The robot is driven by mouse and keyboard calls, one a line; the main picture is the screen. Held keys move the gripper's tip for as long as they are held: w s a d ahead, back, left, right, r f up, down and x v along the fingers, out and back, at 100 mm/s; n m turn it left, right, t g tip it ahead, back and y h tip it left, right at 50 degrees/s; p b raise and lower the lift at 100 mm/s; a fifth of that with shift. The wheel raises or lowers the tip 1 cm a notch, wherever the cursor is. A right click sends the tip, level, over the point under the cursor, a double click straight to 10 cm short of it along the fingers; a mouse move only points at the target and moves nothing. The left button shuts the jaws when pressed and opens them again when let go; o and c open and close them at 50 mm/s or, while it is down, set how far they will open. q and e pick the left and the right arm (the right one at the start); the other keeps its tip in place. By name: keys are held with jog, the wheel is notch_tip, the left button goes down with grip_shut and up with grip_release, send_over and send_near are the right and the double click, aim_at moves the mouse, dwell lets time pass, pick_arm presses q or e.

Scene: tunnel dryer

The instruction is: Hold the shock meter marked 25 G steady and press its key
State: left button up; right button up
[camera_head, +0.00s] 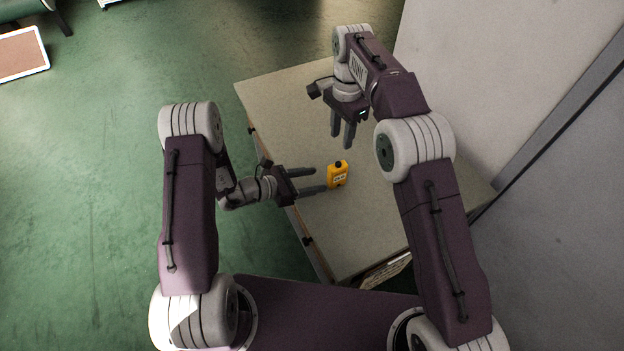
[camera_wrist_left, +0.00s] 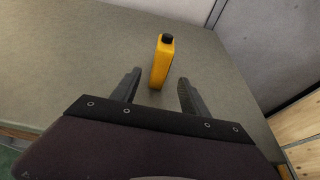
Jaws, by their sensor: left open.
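The shock meter (camera_head: 338,175) is a small yellow block with a black key (camera_head: 338,163) on top.
The beige table (camera_head: 290,100) is otherwise clear around the meter. A pale wall or panel (camera_head: 490,70) rises along its right side. Green floor (camera_head: 90,180) lies open to the left. A framed brown panel (camera_head: 20,54) is far off at top left.

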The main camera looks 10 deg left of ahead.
aim_at(337, 176)
pick_arm(q)
jog(key=x, duration=0.9)
grip_shut()
pick_arm(e)
grip_shut()
dwell(1.5)
